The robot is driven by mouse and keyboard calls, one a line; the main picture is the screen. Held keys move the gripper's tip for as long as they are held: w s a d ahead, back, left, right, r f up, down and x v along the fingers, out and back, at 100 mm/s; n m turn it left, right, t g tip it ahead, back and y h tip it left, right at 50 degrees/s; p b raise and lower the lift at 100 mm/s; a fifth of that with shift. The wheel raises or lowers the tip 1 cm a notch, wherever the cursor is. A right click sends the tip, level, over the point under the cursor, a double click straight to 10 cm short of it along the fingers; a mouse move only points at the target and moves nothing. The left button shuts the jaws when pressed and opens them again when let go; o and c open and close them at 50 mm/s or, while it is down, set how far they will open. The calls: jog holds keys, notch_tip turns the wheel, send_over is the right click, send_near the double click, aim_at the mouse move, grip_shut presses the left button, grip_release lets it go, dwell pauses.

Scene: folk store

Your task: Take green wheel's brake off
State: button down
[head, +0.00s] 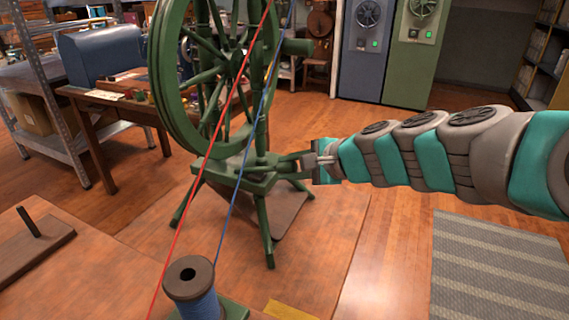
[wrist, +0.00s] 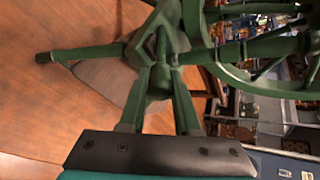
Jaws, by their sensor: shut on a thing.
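The green wheel (head: 165,80) is a large spoked wheel on a green stand with splayed legs, standing in the middle of the head view. Its stand also shows at the top of the wrist view (wrist: 95,52). My gripper (head: 303,160) reaches in from the right, low beside the wheel's stand. In the wrist view, my gripper (wrist: 160,85) is shut on a small green part at the stand, which I take as the brake (wrist: 158,78). The brake's exact shape and setting are hard to make out, green against green.
A blue thread spool (head: 200,305) stands in front, with red and blue threads running up past the wheel. A wooden table (head: 85,92) and metal shelving are at left. Blue and green cabinets (head: 408,70) stand behind. A striped rug (head: 495,270) lies on open floor at right.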

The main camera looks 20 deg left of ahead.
dwell(0.7)
jog(key=c, duration=0.6)
grip_release()
jog(key=shift+a+r, duration=0.1)
jog(key=v, duration=0.8)
jog(key=shift+a, duration=0.1)
jog(key=s+d+f+n+g+h, duration=0.2)
jog(key=s+d+f+n+h, duration=0.1)
jog(key=s+d+f, duration=0.3)
jog(key=s+d+f+n+g+h, duration=0.2)
jog(key=s+d+f, duration=0.5)
jog(key=s+d, duration=0.4)
jog(key=s+d+f+n+g+h, duration=0.2)
jog(key=s+d+f+n+h, duration=0.2)
jog(key=s+d, duration=0.5)
jog(key=shift+s+d+f+n+h, duration=0.1)
jog(key=shift+d+f+h, duration=0.2)
jog(key=shift+f, duration=0.25)
jog(key=shift+s+d+f+n+h, duration=0.1)
jog(key=shift+d+f+h, duration=0.1)
jog(key=shift+f+h, duration=0.35)
jog(key=shift+s+d+f+n+h, duration=0.1)
jog(key=shift+d+f+h, duration=0.15)
jog(key=shift+f, duration=0.35)
